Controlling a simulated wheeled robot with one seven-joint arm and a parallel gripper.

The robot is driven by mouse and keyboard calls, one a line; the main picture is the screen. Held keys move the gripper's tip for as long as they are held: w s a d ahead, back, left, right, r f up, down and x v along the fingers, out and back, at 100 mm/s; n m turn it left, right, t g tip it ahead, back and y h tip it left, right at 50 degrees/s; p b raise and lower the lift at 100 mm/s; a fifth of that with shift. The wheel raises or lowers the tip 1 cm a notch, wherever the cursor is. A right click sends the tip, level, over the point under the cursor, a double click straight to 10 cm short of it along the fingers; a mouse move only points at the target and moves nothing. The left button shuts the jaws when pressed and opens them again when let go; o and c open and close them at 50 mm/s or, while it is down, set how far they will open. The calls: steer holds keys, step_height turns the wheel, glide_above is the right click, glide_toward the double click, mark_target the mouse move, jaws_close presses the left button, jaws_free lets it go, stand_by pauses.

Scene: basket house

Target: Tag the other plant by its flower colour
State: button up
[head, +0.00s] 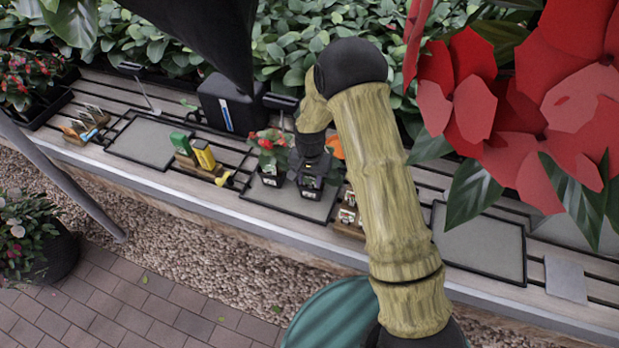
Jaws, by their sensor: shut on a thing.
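A plant with red flowers (268,148) stands in a small black pot (272,177) on a grey tray mat at the middle of the bench. Just right of it is a second dark pot (312,187), with small pale marks on its front. An orange patch (335,147), perhaps its flower, shows behind my arm. My gripper (311,168) points down at this second pot, overlapping it in the head view. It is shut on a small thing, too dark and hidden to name. Whether that thing touches the pot I cannot tell.
A wooden holder with green and yellow pieces (203,154) stands left of the pots. Another holder with red and white pieces (348,217) is partly behind my arm. Empty tray mats lie left (145,142) and right (483,244). Large red flowers (575,90) fill the upper right.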

steer(key=o, duration=1)
steer(key=shift+r, duration=0.1)
step_height(320, 180, up, 17)
steer(key=b, duration=0.2)
steer(key=shift+r, duration=0.15)
